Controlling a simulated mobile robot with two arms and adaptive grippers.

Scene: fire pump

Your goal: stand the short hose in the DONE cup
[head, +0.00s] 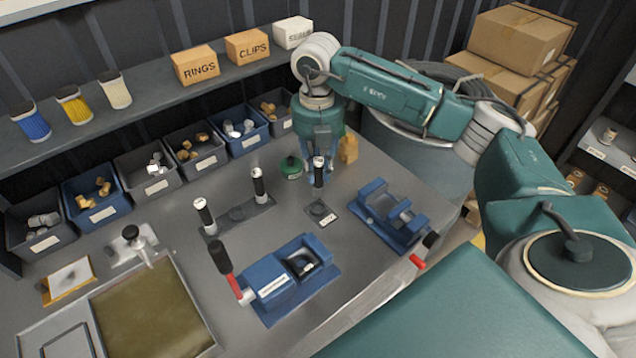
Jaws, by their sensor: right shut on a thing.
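My right gripper (318,165) points down over the bench and is shut on a short black hose (319,178) with a pale upper end. The hose is upright in the fingers. Its lower end shows just behind and above a small dark square holder (321,212) with a white label, perhaps the DONE cup; the label is too small to read. I cannot tell the exact height of the hose over the bench. My left gripper is not in view.
Two black hoses with pale ends, one on the left (205,216) and one on the right (259,186), stand on a dark rack. A blue clamp (290,280) with a red-handled lever is in front, a blue cradle (392,215) at right. A green tin (291,168) stands close beside the gripper.

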